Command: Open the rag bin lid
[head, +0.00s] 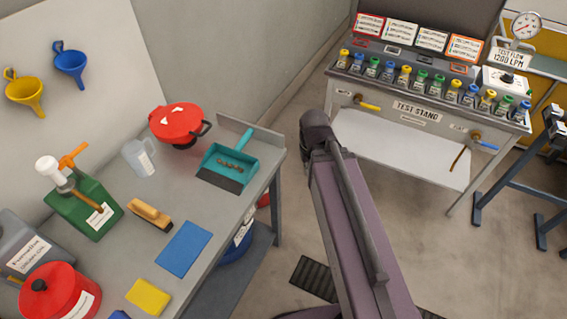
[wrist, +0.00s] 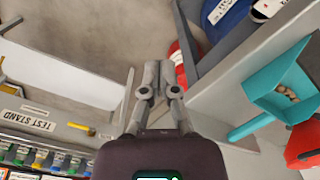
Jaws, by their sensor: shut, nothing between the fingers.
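No label that reads as a rag bin is legible. A red can (head: 60,292) with a black knob on its closed-looking top stands at the bench's front left in the head view. A red round vessel (head: 180,123) with a dark handle stands at the back of the bench; part of it shows at the right edge of the wrist view (wrist: 304,142). A red rounded object (wrist: 181,66) lies low beside the bench, partly hidden. My gripper (wrist: 152,68) is shut and empty, apart from these things; in the head view it is hidden behind my arm.
A test stand (head: 416,108) stands behind. Open floor lies between them.

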